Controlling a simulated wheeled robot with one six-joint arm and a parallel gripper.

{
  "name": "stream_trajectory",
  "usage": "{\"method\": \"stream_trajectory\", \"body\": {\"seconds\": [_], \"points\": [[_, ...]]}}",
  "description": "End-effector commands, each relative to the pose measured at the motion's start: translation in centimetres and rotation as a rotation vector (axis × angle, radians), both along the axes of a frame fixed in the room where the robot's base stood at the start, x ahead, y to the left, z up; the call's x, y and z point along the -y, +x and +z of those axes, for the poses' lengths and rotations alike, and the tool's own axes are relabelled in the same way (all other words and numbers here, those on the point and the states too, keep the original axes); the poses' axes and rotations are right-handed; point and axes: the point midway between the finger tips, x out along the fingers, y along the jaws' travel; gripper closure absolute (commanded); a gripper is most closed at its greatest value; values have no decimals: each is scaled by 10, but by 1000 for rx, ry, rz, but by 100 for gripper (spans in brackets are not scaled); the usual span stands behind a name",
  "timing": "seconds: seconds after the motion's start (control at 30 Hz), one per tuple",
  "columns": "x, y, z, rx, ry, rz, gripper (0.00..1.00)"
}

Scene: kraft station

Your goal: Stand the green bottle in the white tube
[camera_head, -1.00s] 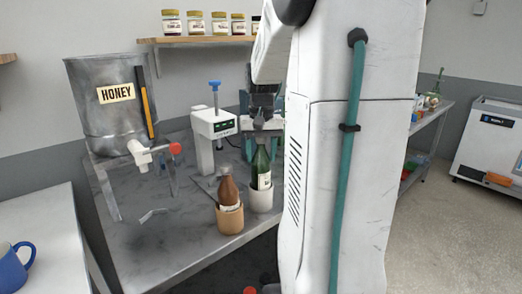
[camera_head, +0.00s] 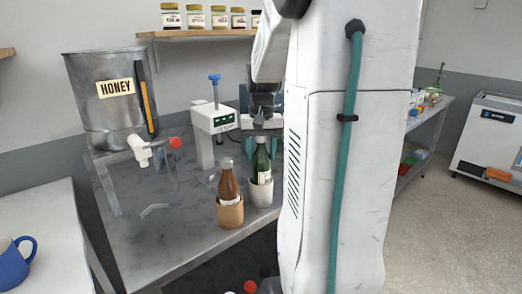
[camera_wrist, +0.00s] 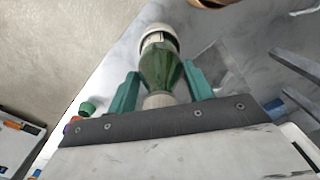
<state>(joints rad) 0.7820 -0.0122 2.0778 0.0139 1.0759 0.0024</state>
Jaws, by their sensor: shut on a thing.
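The green bottle (camera_head: 261,160) is upright, its lower part inside the white tube (camera_head: 262,194) on the metal table. The tube's wall hides the bottle's base, so I cannot tell whether it rests on the bottom. My gripper (camera_head: 262,127) is over the bottle's top, shut on it. In the wrist view the teal fingers of my gripper (camera_wrist: 160,88) stand on both sides of the green bottle (camera_wrist: 160,66), near its neck and shoulder. The white tube (camera_wrist: 158,32) shows around the bottle's far end.
A brown bottle (camera_head: 227,184) stands in a tan tube (camera_head: 230,214) close to the left of the white tube. A white device with a blue knob (camera_head: 214,118) stands behind. A honey drum (camera_head: 104,105) with a tap is at left. The table's (camera_head: 170,240) front left is mostly clear.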

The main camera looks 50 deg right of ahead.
Motion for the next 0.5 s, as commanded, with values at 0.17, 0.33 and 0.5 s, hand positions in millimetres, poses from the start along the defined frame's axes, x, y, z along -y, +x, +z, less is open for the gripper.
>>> {"method": "stream_trajectory", "body": {"seconds": [0.17,0.33,0.5], "points": [[0,0,-5,1,-1,0,100],[0,0,-10,0,0,0,100],[0,0,-15,0,0,0,100]]}}
